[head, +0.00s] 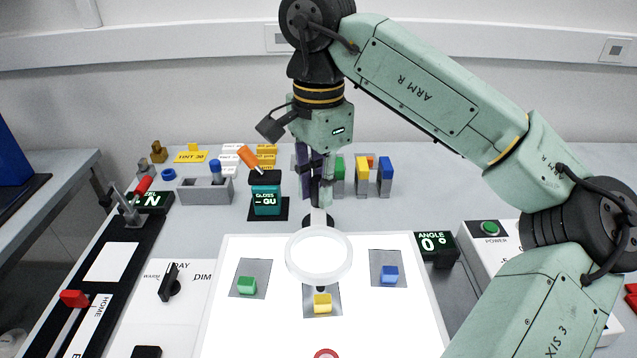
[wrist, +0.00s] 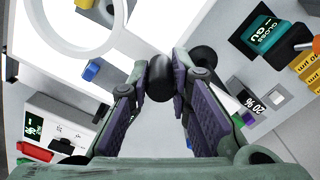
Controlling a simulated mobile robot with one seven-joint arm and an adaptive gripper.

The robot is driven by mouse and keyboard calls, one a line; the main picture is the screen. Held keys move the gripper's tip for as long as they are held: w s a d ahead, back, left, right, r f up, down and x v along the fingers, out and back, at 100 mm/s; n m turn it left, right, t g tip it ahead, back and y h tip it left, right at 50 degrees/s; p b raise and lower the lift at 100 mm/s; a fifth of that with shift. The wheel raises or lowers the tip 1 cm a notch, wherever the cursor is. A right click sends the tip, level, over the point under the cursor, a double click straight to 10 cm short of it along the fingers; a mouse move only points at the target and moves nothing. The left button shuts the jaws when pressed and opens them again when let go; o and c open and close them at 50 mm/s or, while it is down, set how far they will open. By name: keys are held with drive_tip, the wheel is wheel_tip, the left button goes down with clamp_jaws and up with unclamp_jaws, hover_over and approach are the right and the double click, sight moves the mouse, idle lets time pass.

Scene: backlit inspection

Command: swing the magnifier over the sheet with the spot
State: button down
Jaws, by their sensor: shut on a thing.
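The magnifier (head: 319,282) is a white ring on a short arm, above the bright light panel (head: 225,330). It also shows in the wrist view (wrist: 117,42). My gripper (head: 320,203) points down behind the ring. In the wrist view its purple fingers close on a dark round knob (wrist: 160,78) at the magnifier's arm. Three grey sheets lie on the panel: left with a green block (head: 246,285), middle with a yellow block (head: 322,304), right with a blue block (head: 389,275). The ring overlaps the top of the middle sheet (head: 309,306). I cannot make out a spot on any sheet.
A gloss meter (head: 265,197) stands behind the panel at left, and coloured blocks (head: 362,172) stand at the back. An angle display (head: 433,243) and a power box (head: 488,240) are at right. A dimmer knob (head: 170,285) is left of the panel.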

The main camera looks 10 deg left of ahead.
sight(318, 180)
idle(0.4)
drive_tip(key=c, duration=1.4)
unclamp_jaws()
drive_tip(key=shift+r, duration=0.1)
drive_tip(key=shift+c, duration=0.2)
drive_tip(key=shift+w+r, duration=0.15)
drive_tip(key=shift+r, duration=0.45)
drive_tip(key=r, duration=0.5)
drive_tip(key=shift+s+r, duration=0.2)
drive_tip(key=shift+r, duration=0.2)
drive_tip(key=shift+s+r, duration=0.15)
drive_tip(key=shift+r, duration=0.1)
drive_tip(key=shift+f, duration=0.1)
